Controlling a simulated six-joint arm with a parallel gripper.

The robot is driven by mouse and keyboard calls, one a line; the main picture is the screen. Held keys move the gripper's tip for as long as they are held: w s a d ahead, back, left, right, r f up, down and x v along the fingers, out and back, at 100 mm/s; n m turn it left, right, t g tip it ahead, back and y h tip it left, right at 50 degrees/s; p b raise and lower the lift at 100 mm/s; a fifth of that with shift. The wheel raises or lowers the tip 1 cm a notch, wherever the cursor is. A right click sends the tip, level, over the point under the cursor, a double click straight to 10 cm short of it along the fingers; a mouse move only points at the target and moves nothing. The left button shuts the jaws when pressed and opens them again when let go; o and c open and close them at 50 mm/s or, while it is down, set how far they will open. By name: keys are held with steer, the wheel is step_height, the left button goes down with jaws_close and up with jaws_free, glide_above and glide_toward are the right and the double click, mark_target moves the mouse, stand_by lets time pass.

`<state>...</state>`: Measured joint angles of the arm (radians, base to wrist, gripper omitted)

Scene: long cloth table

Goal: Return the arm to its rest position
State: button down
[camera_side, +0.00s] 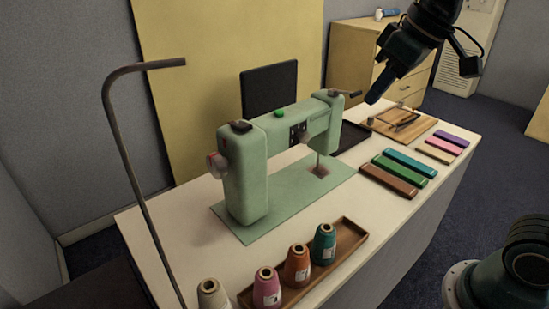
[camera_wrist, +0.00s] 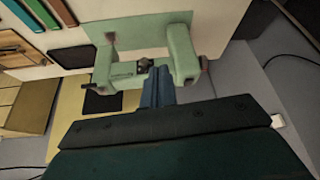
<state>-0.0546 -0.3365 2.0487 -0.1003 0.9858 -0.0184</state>
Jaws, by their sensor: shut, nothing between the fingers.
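My gripper (camera_side: 376,92) is in the air above the far right part of the table, pointing down and to the left. Its fingers are shut with nothing held between them. It is apart from the table and the things on it. In the wrist view the fingers (camera_wrist: 158,88) show as a blue-grey shape in front of the green sewing machine (camera_wrist: 184,52). In the side view the sewing machine (camera_side: 245,180) stands upright on its green base plate in the middle of the table.
A brown tray (camera_side: 349,237) holds thread cones at the table's front, with a cream cone (camera_side: 212,294) beside it. Several coloured bars, including a green one (camera_side: 399,168), lie on the right. A wooden board (camera_side: 415,129) lies behind them. A thin dark stand (camera_side: 135,165) rises at left.

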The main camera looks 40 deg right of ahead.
steer(key=s+d+f+m, duration=0.1)
steer(key=s+f, duration=0.2)
steer(key=s, duration=0.3)
steer(key=s+d+f+m+h, duration=0.1)
steer(key=s+d+f, duration=0.1)
steer(key=s+f, duration=0.2)
steer(key=s, duration=0.2)
steer(key=shift+s+d+f+t, duration=0.2)
steer(key=shift+s+f+t, duration=0.05)
steer(key=shift+s+t, duration=0.05)
